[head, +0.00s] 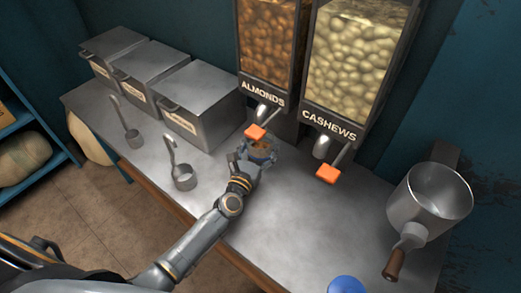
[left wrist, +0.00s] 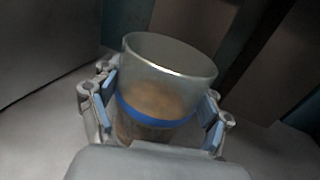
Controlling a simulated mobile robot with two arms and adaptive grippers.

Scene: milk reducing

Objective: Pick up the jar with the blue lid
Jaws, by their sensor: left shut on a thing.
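My left gripper (head: 258,161) is shut around a clear jar (head: 262,150) below the almond dispenser's spout. In the left wrist view the jar (left wrist: 168,70) sits between the blue-padded fingers, slightly tilted in the picture. It has an open top, a blue band around its side and brown contents low inside. A round blue lid (head: 347,285) shows at the bottom edge of the head view, cut off by the frame. I cannot tell whether a jar is under it. My right gripper is not in view.
The almond dispenser (head: 268,45) and cashew dispenser (head: 347,62) stand at the back with orange levers. Grey bins (head: 203,97) and two metal scoops (head: 184,178) are on the left. A metal pot (head: 430,200) stands right. The counter (head: 290,215) is clear in the middle.

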